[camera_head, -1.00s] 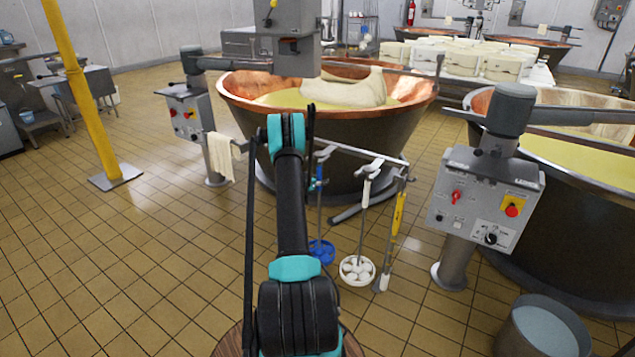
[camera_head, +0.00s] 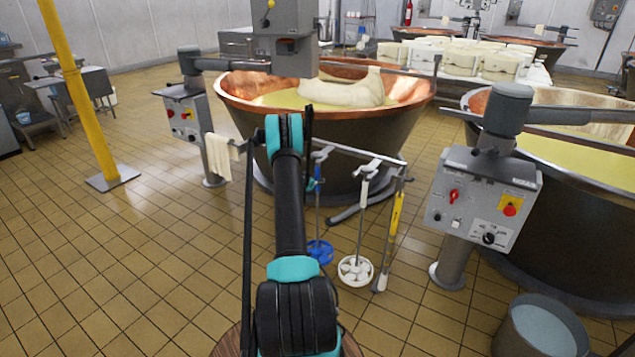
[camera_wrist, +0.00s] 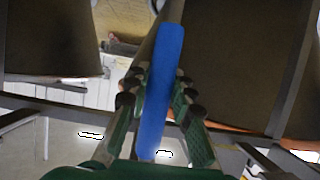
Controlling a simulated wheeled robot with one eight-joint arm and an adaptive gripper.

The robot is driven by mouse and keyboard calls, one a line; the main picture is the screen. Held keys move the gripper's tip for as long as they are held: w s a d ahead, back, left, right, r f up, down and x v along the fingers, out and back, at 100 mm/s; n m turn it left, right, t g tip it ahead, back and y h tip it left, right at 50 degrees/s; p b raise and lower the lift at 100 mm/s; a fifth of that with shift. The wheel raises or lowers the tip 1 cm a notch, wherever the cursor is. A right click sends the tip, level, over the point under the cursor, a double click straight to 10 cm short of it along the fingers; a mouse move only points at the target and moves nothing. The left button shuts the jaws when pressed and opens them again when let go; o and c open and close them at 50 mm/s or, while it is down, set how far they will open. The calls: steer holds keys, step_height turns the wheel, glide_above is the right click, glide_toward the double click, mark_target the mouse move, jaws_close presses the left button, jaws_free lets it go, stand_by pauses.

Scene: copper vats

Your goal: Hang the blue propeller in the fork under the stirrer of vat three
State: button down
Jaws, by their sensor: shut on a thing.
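The blue propeller (camera_head: 320,252) shows low beside my arm in the head view, near the floor under a rail, with its shaft rising to the rail. In the wrist view my gripper (camera_wrist: 160,95) is shut on a long blue bar (camera_wrist: 163,85), apparently the propeller's grip; its wheel is not in that view. In the head view my gripper is hidden behind my arm. A copper vat (camera_head: 408,88) with yellow liquid stands behind the rail, below a grey stirrer head (camera_head: 298,40). I cannot tell which vat is three, and no fork is clearly visible.
A white propeller (camera_head: 355,270) and a yellow-handled tool (camera_head: 395,215) hang beside the blue one. A control box (camera_head: 482,205) and second vat (camera_head: 560,220) stand right, with a bucket (camera_head: 540,328) in front. A yellow post (camera_head: 78,95) stands left; floor between is clear.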

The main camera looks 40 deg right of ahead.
steer(key=shift+r, duration=0.85)
steer(key=shift+a, duration=0.15)
steer(key=s+a, duration=0.2)
steer(key=a, duration=0.4)
steer(key=shift+s, duration=0.35)
stand_by(0.5)
steer(key=shift+a, duration=0.15)
steer(key=s+a, duration=0.3)
steer(key=a, duration=0.5)
steer(key=shift+s+r, duration=0.25)
steer(key=shift+r, duration=0.15)
steer(key=shift+a, duration=0.15)
stand_by(0.3)
